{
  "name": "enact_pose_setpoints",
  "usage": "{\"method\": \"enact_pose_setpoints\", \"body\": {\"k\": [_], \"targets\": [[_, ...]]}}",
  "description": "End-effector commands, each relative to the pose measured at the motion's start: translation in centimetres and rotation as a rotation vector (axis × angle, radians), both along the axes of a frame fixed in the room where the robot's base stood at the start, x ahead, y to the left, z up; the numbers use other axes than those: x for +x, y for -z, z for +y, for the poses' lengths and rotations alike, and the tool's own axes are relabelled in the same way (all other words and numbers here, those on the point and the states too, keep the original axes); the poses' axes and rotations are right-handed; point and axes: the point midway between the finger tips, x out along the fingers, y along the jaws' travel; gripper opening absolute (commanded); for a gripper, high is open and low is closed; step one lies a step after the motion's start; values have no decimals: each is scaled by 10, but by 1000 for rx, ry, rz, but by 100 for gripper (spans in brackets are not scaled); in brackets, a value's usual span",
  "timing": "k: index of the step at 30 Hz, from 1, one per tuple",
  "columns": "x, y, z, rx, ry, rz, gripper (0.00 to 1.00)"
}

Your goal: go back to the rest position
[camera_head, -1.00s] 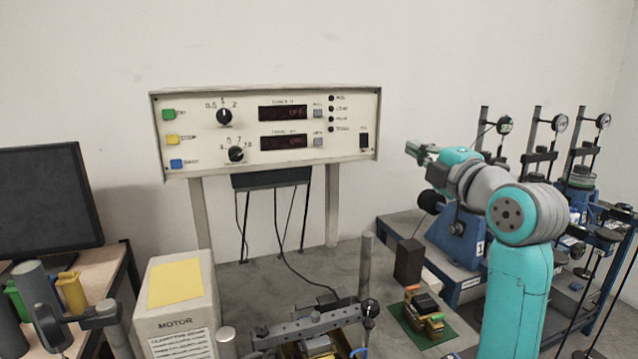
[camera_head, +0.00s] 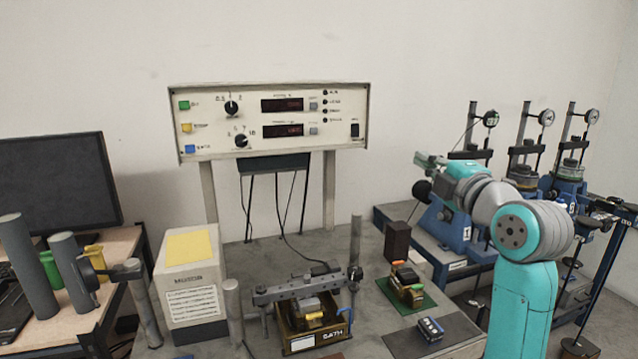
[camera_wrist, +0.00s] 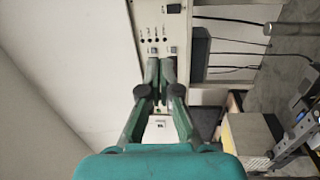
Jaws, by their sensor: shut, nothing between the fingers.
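My gripper (camera_wrist: 161,64) reaches forward in the wrist view with its two fingers close together and nothing between them. In the head view my gripper (camera_head: 422,160) is at the right end of the control panel, raised above the bench and touching nothing that I can make out. The control panel (camera_head: 270,118) stands on two posts, with coloured buttons, two knobs and two lit red displays. In the wrist view the panel (camera_wrist: 155,20) shows turned on its side, beyond the fingertips.
A motor box (camera_head: 190,285) and a clamp frame (camera_head: 305,288) stand on the bench (camera_head: 245,262). A monitor (camera_head: 60,180) is at left. Blue test stands (camera_head: 458,225) with dial gauges are at right, behind my arm.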

Motion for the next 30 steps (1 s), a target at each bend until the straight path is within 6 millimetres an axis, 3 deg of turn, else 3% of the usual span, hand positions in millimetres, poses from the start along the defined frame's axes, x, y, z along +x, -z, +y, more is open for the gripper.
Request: {"method": "enact_pose_setpoints", "body": {"k": [11, 20, 30], "targets": [[-2, 72, -1, 134, 22, 66, 0], [-26, 183, -2, 346, 68, 157, 0], [-87, 305, -1, 591, 136, 252, 0]]}}
